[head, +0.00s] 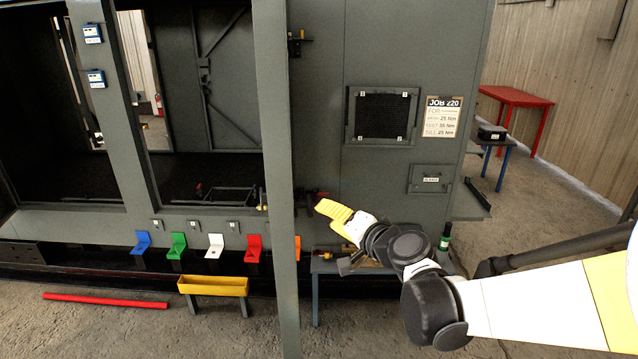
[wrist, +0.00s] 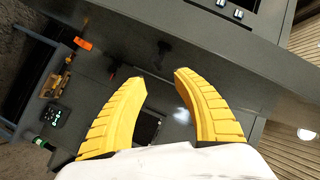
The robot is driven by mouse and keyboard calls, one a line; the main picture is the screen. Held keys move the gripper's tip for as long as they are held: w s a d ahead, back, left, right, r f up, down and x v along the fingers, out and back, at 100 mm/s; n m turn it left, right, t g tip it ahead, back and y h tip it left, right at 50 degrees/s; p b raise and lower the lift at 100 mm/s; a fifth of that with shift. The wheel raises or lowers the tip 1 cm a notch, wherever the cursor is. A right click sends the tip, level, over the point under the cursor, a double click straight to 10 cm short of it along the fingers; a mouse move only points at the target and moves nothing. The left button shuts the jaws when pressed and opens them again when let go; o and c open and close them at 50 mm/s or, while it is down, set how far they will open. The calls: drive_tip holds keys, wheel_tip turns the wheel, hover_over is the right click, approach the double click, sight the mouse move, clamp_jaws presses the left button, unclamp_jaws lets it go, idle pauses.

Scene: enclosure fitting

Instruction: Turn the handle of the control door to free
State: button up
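The grey enclosure wall (head: 398,37) fills the middle of the head view, and a door seam shows on it. A dark latch-like part with some red (head: 315,194) sits low on the wall beside the upright post, just left of my gripper. I cannot tell for sure whether it is the control door's handle. My gripper (head: 325,207) has yellow fingers and is in front of the lower wall, apart from it as far as I can tell. In the wrist view my gripper (wrist: 160,76) is open and empty. A small dark handle-like part (wrist: 162,53) shows beyond the fingertips.
A vented window (head: 382,115) and a job sheet (head: 443,115) are on the wall. Coloured brackets, including a green one (head: 177,246), line the lower ledge. A yellow bin (head: 212,286) stands before it. A low bench (head: 328,267) is below my gripper. A red table (head: 515,97) stands far right.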

sight(309, 205)
drive_tip(key=x, duration=1)
drive_tip(key=shift+a+f+b, duration=0.1)
drive_tip(key=shift+a+b, duration=0.1)
drive_tip(key=shift+b, duration=0.15)
drive_tip(key=shift+c, duration=0.5)
clamp_jaws()
